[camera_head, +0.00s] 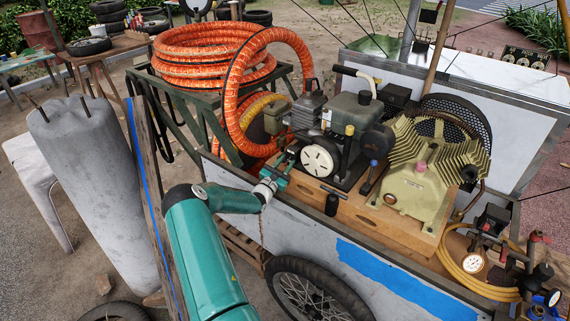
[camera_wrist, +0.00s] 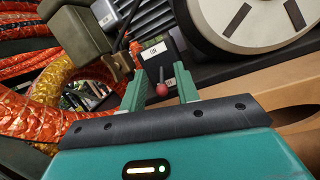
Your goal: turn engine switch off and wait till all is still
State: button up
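The engine (camera_head: 345,125) stands on a wooden board on the cart, with a round white recoil cover at its front. In the wrist view the engine switch (camera_wrist: 162,88) is a small lever with a red ball tip, in front of a dark box with a small white label. My gripper (camera_head: 284,168) is at the engine's left front side. In the wrist view its two green fingers (camera_wrist: 161,92) are apart, one on each side of the red tip. I cannot tell whether either finger touches it.
Orange hoses (camera_head: 215,60) lie coiled on a green rack behind my gripper, and one loop hangs close to the engine. The yellow-green compressor pump (camera_head: 425,170) stands to the right, with a large black wheel behind it. A grey cylinder (camera_head: 95,190) stands at the left.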

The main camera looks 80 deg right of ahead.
jog(key=shift+w+a, duration=0.1)
jog(key=shift+w+a+f, duration=0.1)
jog(key=shift+w+a, duration=0.05)
jog(key=shift+a, duration=0.1)
jog(key=v, duration=1.3)
